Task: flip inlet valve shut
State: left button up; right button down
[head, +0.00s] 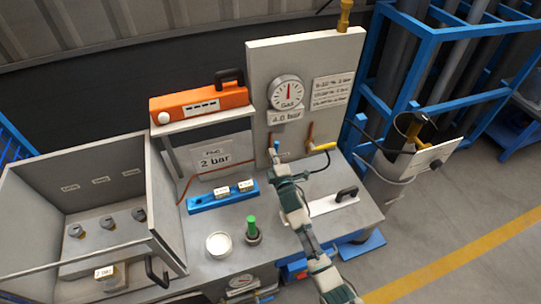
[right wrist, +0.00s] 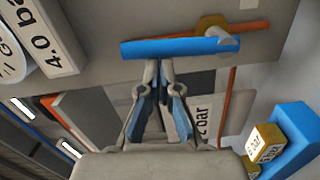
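The valve with a blue lever (right wrist: 180,47) and a brass body (right wrist: 213,23) sits on a copper-coloured pipe (right wrist: 252,28) in the right wrist view. The lever lies roughly along the pipe there. In the head view a small bit of blue lever (head: 277,146) shows at the panel's lower part, partly hidden by my gripper. My right gripper (head: 273,155) is at the lever. In the right wrist view its fingertips (right wrist: 158,64) are together, right at the lever's lower edge; I cannot tell if they touch it. My left gripper is not in view.
A second valve with a yellow lever (head: 322,147) is just right of the gripper. The gauge (head: 287,92) is above on the grey panel (head: 262,70). A blue block (head: 207,201), a green-topped plug (head: 252,226) and a black-handled plate (head: 325,208) lie on the bench.

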jog(key=w+d+f+m+p, duration=0.1)
jog(key=d+m, duration=0.3)
jog(key=m, duration=0.4)
jog(key=w+d+f+m+p, duration=0.1)
jog(key=d+f+m, duration=0.2)
jog(key=m, duration=0.5)
jog(key=shift+w+d+f+g+y+p, duration=0.25)
jog(key=shift+d+f+g+y+p, duration=0.05)
jog(key=shift+d+f+g+y, duration=0.1)
jog(key=shift+f+m, duration=0.1)
jog(key=shift+m, duration=0.2)
